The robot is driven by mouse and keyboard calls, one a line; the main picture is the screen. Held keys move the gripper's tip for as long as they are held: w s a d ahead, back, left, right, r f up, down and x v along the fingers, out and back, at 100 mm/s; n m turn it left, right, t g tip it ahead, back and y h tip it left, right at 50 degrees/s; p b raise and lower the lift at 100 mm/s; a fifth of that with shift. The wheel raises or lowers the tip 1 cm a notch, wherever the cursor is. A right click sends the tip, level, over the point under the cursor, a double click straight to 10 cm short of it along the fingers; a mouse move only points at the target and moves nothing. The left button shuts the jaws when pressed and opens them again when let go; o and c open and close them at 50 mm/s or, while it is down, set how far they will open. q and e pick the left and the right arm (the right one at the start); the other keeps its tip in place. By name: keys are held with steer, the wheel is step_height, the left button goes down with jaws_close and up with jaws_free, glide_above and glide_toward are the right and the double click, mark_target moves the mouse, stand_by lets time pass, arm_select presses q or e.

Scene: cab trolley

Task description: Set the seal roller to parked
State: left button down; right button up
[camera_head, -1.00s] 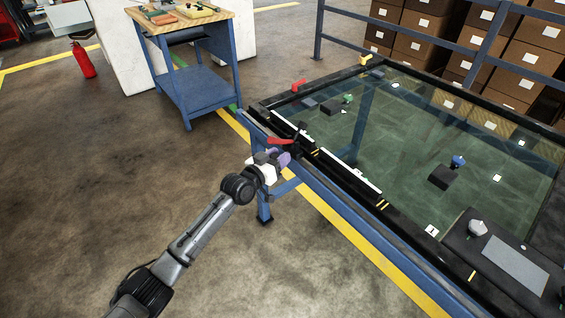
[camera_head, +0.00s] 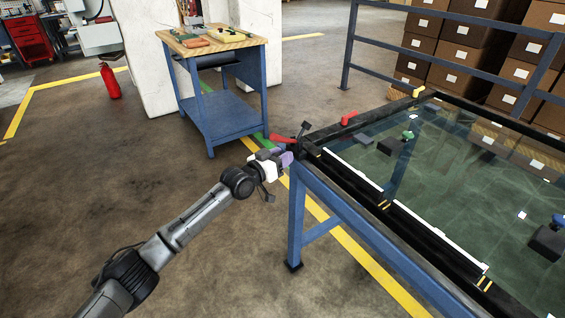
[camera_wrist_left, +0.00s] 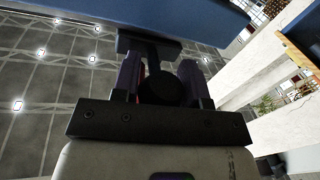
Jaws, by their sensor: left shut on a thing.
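The seal roller appears to be the dark carriage (camera_head: 303,142) with a red handle (camera_head: 282,139) at the far left corner of the glass-topped trolley. My left gripper (camera_head: 284,159), with purplish fingers, is beside it, just outside the trolley edge. It is shut on a dark part. In the left wrist view, a round dark piece (camera_wrist_left: 160,90) sits between the fingers; what lies behind it is hidden. The black rail with white strips (camera_head: 435,232) runs along the near edge, right of the carriage. Any parked marking is not readable. My right gripper is not in view.
A red lever (camera_head: 347,118) and a yellow one (camera_head: 418,92) stand on the trolley's far edge. Dark blocks with green (camera_head: 408,135) and blue (camera_head: 558,221) knobs are on the glass. A blue workbench (camera_head: 220,115) stands behind.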

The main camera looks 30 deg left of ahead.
arm_select(q)
steer(key=shift+a+f, duration=0.1)
steer(key=shift+a, duration=0.05)
steer(key=c, duration=1.1)
jaws_free()
steer(key=o, duration=0.4)
steer(key=shift+w+a, duration=0.15)
steer(key=shift+s+r+p, duration=0.2)
steer(key=shift+s+p, duration=0.35)
steer(key=shift+s, duration=0.05)
steer(key=p+v, duration=0.6)
steer(key=v, duration=0.6)
steer(key=shift+s+a, duration=0.25)
steer(key=shift+s, duration=0.1)
